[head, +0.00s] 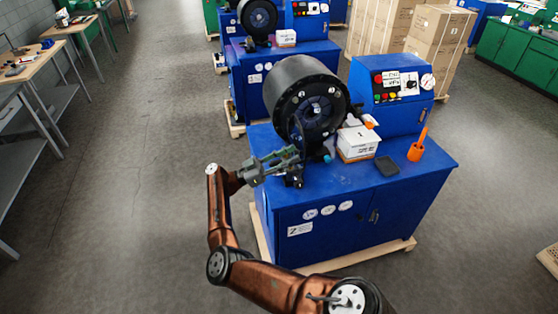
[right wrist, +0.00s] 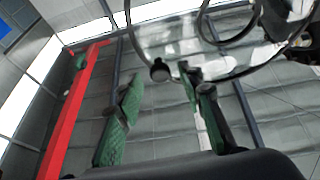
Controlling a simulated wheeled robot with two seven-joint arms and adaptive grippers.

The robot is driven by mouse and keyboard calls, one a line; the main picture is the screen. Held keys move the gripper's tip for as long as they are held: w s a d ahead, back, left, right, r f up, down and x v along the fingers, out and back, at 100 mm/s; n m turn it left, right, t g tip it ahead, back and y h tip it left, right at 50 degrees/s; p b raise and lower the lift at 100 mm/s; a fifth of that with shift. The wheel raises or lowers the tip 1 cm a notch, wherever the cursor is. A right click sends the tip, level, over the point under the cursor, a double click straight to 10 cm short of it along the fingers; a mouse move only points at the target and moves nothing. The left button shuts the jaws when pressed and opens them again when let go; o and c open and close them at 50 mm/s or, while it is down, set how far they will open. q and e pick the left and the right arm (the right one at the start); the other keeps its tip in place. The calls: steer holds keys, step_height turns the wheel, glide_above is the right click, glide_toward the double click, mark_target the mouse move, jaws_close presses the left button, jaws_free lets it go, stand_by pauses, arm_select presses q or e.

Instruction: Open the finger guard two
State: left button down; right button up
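The nearest blue crimper (head: 350,210) has a large black round head (head: 290,85) and a front plate whose number looks like 2. Its finger guard shows in the right wrist view as a clear curved pane (right wrist: 200,45) with a dark edge and a small black knob (right wrist: 160,70). In the head view the guard is mostly lost against the black head. My right gripper (head: 296,166) is in front of the head's lower left. In the right wrist view its green-padded fingers are apart, with the knob between or just beyond the tips; contact cannot be told. My left gripper is out of view.
On the crimper top are a white box (head: 357,142), a dark tray (head: 387,166) and an orange cup (head: 416,151). A control box (head: 392,95) stands behind. More crimpers stand beyond, with cartons (head: 437,38) at the back right. Workbenches (head: 25,62) line the left; the floor between is clear.

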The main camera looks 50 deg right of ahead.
steer(key=v, duration=1.1)
steer(key=shift+f, duration=0.1)
